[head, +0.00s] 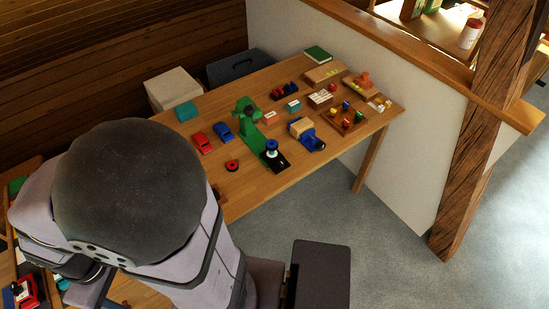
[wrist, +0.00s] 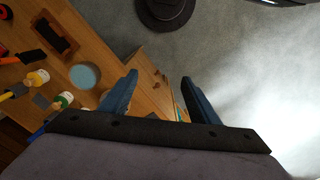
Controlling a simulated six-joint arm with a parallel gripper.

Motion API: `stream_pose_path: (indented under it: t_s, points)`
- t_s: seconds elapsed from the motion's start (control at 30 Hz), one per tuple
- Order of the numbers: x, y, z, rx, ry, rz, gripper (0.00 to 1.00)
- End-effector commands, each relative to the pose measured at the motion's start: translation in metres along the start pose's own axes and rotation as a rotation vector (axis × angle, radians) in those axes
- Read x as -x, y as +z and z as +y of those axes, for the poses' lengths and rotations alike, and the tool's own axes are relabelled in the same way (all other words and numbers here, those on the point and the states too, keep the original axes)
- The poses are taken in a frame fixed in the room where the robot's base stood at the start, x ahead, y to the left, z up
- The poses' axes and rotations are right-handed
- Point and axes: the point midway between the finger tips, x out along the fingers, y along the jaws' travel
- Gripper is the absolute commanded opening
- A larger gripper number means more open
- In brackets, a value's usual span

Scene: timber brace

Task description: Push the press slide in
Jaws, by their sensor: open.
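In the head view a green press-like device (head: 246,114) stands near the middle of the wooden table. A green strip runs from it toward the near edge and ends in a black plate (head: 279,166) with a blue knob (head: 271,146). I take this to be the press and its slide; how far the slide is out I cannot tell. My gripper (wrist: 158,88) is open and empty in the wrist view, its two blue fingers apart. The press does not show in the wrist view. In the head view my arm hides the gripper.
Near the press are a red car (head: 202,142), a blue car (head: 223,132), a blue-and-wood device (head: 305,134) and a tray of coloured pieces (head: 346,118). A low wall (head: 400,110) stands behind. The wrist view shows a light-blue disc (wrist: 85,76), bottles and open floor.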

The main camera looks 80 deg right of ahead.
Motion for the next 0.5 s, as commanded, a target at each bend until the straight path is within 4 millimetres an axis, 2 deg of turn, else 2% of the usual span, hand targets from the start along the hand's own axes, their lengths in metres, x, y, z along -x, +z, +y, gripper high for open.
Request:
stream_pose_path:
  t_s: [0.27,0.3,0.5]
  points:
    - [0.0000,0.0000,0.0000,0.000,0.000,0.000,0.56]
    - [0.0000,0.0000,0.0000,0.000,0.000,0.000,0.53]
    - [-0.0028,0.0002,0.0075,-0.034,0.000,0.000,0.06]
